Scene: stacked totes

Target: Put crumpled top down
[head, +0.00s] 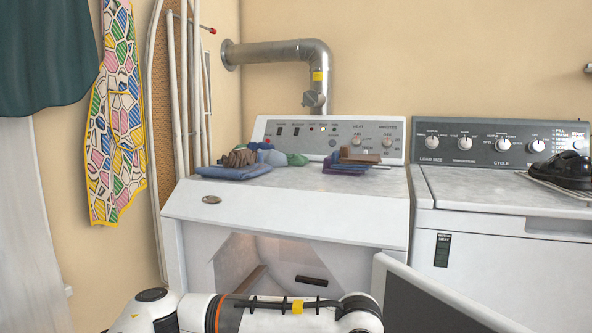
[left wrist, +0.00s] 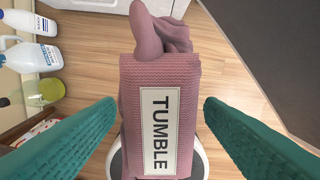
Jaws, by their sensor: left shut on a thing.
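The crumpled top is a mauve-pink knitted cloth (left wrist: 170,68), bunched at its upper end, with a white label (left wrist: 160,130) reading TUMBLE. It fills the middle of the left wrist view. My left gripper (left wrist: 159,100) has teal ribbed fingers on both sides of the cloth and is shut on it. The cloth hangs above a wooden floor. In the head view, a white arm of mine crosses the bottom in front of the dryer, and neither gripper nor the mauve cloth shows there.
The white dryer (head: 290,205) has an open front. On its top lie crumpled and folded clothes (head: 235,170) at left and a folded stack (head: 352,165) at right, with bare surface between. A grey panel (head: 430,300) stands lower right. Bottles (left wrist: 30,55) stand at left in the wrist view.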

